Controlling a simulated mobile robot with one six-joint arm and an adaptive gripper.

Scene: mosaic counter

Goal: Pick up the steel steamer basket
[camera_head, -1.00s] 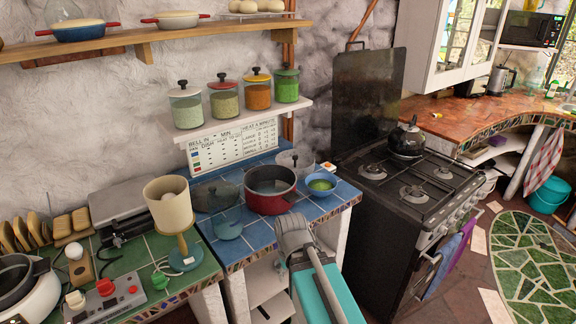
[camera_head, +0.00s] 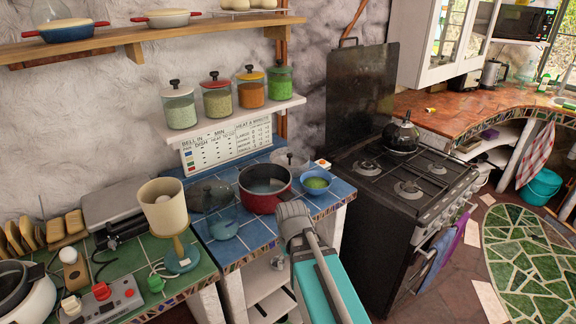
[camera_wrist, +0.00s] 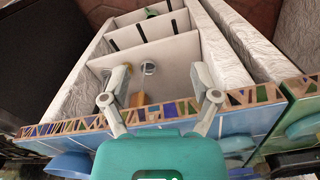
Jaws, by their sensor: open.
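I cannot clearly make out the steel steamer basket. A pale grey round vessel (camera_head: 293,159), partly hidden behind the red pot (camera_head: 266,201) on the blue-tiled counter, could be it, but it is too small to tell. My gripper's fingers are hidden in the head view, where my teal and grey arm reaches to the counter's front edge. In the wrist view my gripper (camera_wrist: 160,98) is open and empty, its fingers spread over the mosaic counter edge (camera_wrist: 75,126). Below are white shelves (camera_wrist: 160,55) with a small round metallic thing (camera_wrist: 149,67).
A blue bowl (camera_head: 316,183) with green contents stands right of the red pot. A glass-like blue pot (camera_head: 222,224) and a lamp (camera_head: 165,205) stand to its left. The black stove (camera_head: 400,195) with a kettle (camera_head: 402,136) is at the right. Jars line the shelf above.

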